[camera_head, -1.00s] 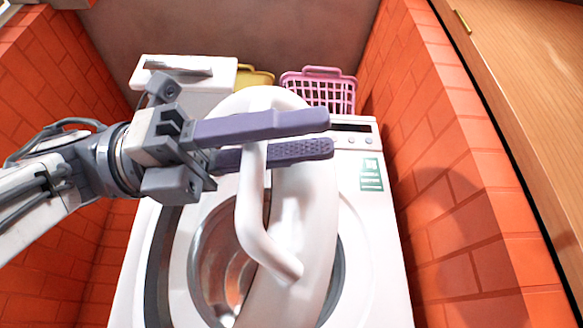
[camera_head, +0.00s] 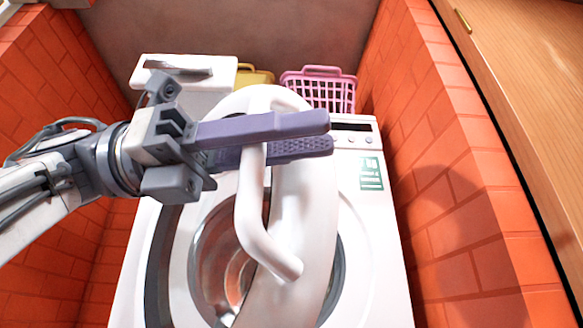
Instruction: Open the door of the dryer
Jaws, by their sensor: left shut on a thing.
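The white dryer (camera_head: 378,250) stands between two brick walls. Its round white door (camera_head: 308,205) is swung out toward me, seen partly edge-on, with the drum opening (camera_head: 215,255) showing behind and left of it. A curved white handle (camera_head: 250,210) runs along the door. My left gripper (camera_head: 322,135) reaches in from the left, its two purple fingers shut across the upper part of the handle. The fingers hide that part of the handle and some of the door. My right gripper does not show.
A pink basket (camera_head: 320,88) and a yellow item (camera_head: 258,77) are behind the dryer top. A white box-like object (camera_head: 215,66) is at the back left. Orange brick walls stand close on the left (camera_head: 45,90) and right (camera_head: 450,200). A wooden panel (camera_head: 540,90) is at upper right.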

